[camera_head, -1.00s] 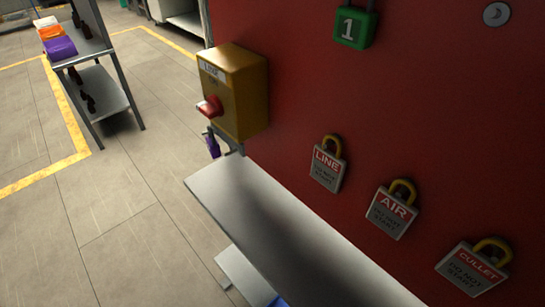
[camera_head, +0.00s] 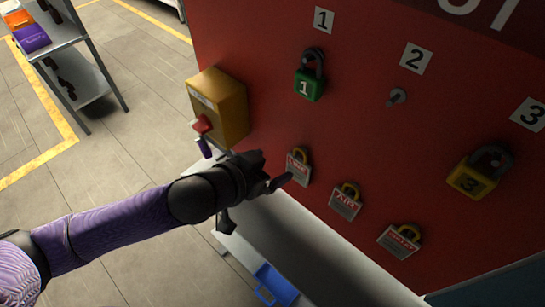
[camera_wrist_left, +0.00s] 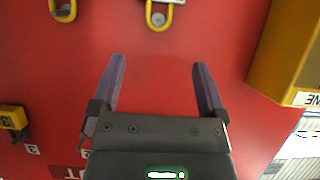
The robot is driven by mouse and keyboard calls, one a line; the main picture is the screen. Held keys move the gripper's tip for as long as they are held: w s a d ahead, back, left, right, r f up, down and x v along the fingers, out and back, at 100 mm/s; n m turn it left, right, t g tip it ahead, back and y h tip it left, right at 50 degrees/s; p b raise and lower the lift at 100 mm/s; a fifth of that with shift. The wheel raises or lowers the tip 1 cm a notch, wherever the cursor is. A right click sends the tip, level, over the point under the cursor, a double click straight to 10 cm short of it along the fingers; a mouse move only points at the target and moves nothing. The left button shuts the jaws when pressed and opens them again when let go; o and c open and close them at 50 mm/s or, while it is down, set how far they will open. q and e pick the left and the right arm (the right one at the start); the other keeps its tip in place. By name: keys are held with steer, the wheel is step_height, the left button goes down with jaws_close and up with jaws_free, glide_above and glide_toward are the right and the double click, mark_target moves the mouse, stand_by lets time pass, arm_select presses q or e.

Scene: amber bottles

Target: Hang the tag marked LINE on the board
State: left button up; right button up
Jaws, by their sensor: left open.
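The LINE tag (camera_head: 298,168), a small red and white tag with a yellow shackle, hangs low on the red board (camera_head: 365,130), left of the AIR tag (camera_head: 345,203). My left gripper (camera_wrist_left: 159,62) is open and empty, with its purple fingers spread toward the board. In the head view it is beside the LINE tag at its left. The wrist view shows the board upside down, with what looks like the LINE tag's shackle (camera_wrist_left: 160,17) beyond the fingertips and its body cut off. A bare peg (camera_head: 397,97) sticks out under number 2. My right gripper is not in view.
A green padlock (camera_head: 309,85) hangs under number 1 and a yellow padlock (camera_head: 478,174) under number 3. The CULLET tag (camera_head: 400,240) is at lower right. A yellow switch box (camera_head: 222,105) juts out at left. A ledge (camera_head: 310,255) runs below, near a blue tray (camera_head: 277,285).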

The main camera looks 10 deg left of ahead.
mark_target(296, 155)
arm_select(q)
steer(key=x, duration=0.9)
steer(key=shift+w+d, duration=0.15)
jaws_close()
steer(key=shift+r+p, duration=0.6)
steer(key=s+a+p, duration=0.3)
steer(key=s+a, duration=0.1)
steer(key=s, duration=0.1)
steer(key=shift+s, duration=0.35)
stand_by(0.5)
